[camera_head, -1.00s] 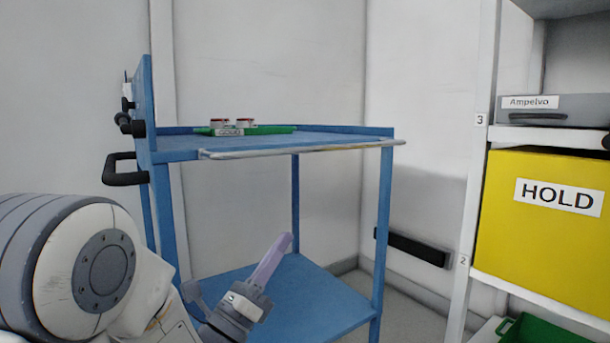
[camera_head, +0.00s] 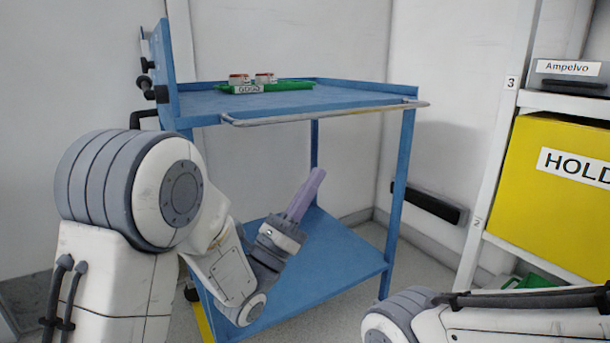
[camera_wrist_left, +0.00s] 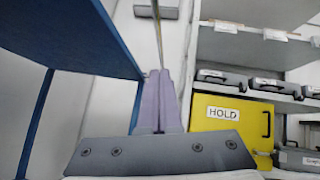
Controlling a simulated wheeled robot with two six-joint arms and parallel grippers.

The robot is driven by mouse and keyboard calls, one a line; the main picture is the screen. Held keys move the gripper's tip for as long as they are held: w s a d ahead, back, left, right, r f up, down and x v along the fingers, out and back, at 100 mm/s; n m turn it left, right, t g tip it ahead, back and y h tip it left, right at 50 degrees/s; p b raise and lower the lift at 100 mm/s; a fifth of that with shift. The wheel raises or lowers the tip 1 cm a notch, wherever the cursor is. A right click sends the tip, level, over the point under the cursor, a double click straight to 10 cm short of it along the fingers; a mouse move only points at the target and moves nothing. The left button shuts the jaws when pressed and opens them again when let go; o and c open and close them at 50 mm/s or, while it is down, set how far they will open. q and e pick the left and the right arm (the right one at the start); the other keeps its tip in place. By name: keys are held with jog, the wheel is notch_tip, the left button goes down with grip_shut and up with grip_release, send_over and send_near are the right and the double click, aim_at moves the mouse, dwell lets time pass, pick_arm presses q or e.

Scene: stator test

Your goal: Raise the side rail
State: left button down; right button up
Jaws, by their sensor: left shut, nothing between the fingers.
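The side rail (camera_head: 325,115) is a thin pale bar with a yellowish stretch, running along the front edge of the blue cart's (camera_head: 400,165) top shelf. My left gripper (camera_head: 317,174) has lavender fingers pressed together and is empty. It points up, below the rail and apart from it in the head view, in front of the cart's open space. In the left wrist view the shut fingers (camera_wrist_left: 158,100) stand in the middle, and a thin bar, likely the rail (camera_wrist_left: 157,30), runs beyond their tips. My right gripper is out of view; only part of my right arm shows.
A green tray (camera_head: 290,86) with small red-and-white items sits on the cart's top. A black handle (camera_head: 143,118) is at the cart's left end. At right stands a white shelf (camera_head: 501,140) with a yellow HOLD box (camera_head: 560,210). The lower cart shelf (camera_head: 345,265) is clear.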

pick_arm(q)
jog(key=w+d+r, duration=0.2)
jog(key=w+r, duration=0.1)
jog(key=r, duration=0.4)
jog(key=shift+w+r, duration=0.35)
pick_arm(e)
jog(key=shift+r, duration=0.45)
pick_arm(q)
jog(key=shift+y, duration=0.3)
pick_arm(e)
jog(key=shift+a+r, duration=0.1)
